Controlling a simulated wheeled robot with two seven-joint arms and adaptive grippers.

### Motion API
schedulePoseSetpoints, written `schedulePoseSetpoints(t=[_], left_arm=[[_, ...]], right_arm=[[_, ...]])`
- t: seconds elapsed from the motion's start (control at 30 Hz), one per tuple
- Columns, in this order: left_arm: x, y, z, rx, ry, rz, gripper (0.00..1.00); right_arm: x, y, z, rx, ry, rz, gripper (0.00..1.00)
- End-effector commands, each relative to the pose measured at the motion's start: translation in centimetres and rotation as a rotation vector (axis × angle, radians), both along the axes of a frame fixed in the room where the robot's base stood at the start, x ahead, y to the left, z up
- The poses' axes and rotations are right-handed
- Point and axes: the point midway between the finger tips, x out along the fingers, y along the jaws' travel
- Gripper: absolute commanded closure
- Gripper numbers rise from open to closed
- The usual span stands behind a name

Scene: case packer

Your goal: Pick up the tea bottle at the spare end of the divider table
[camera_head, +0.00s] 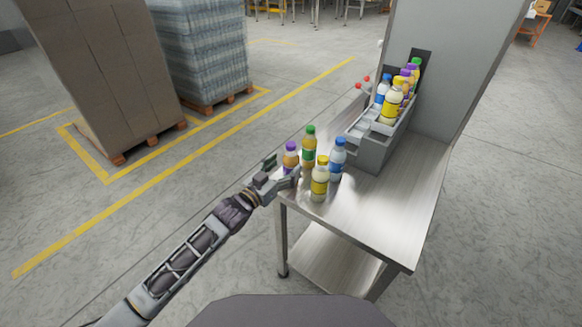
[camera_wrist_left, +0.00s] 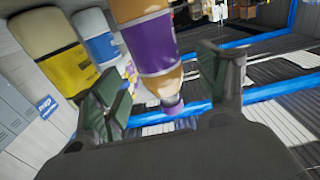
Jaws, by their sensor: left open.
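Several bottles stand at the near left end of the steel divider table (camera_head: 375,217). One has a purple cap and label with amber contents (camera_head: 290,158). A green-capped bottle with a green label (camera_head: 309,146) stands behind it to the right. No label is readable enough to tell which is tea. My left gripper (camera_head: 281,172) is open at the table's left edge, close to the purple-capped bottle. In the left wrist view the purple-labelled bottle (camera_wrist_left: 152,45) appears between the spread fingers, its cap towards the palm; contact cannot be told. My right gripper is not in view.
A yellow-capped bottle (camera_head: 320,179) and a blue-capped bottle (camera_head: 338,160) stand close to the right. A grey lane divider (camera_head: 375,154) holding more bottles stands behind, against a grey cabinet (camera_head: 430,80). The table's front right is clear. Pallet loads stand at the left.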

Motion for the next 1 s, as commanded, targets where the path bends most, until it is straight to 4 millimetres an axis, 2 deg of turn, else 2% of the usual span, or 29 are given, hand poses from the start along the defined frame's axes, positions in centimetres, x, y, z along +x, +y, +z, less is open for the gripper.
schedulePoseSetpoints(t=[0.43, 0.67, 1.0], left_arm=[[2.9, -2.2, 0.2, 0.0, 0.0, 0.0, 0.26], [3.2, -2.3, 0.1, 0.001, -0.001, 0.0, 0.26], [3.2, -2.3, 0.1, 0.001, -0.001, 0.0, 0.26]], right_arm=[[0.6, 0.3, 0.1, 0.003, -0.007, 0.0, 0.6], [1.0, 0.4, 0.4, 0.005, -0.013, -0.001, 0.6], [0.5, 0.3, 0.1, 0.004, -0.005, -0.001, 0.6]])
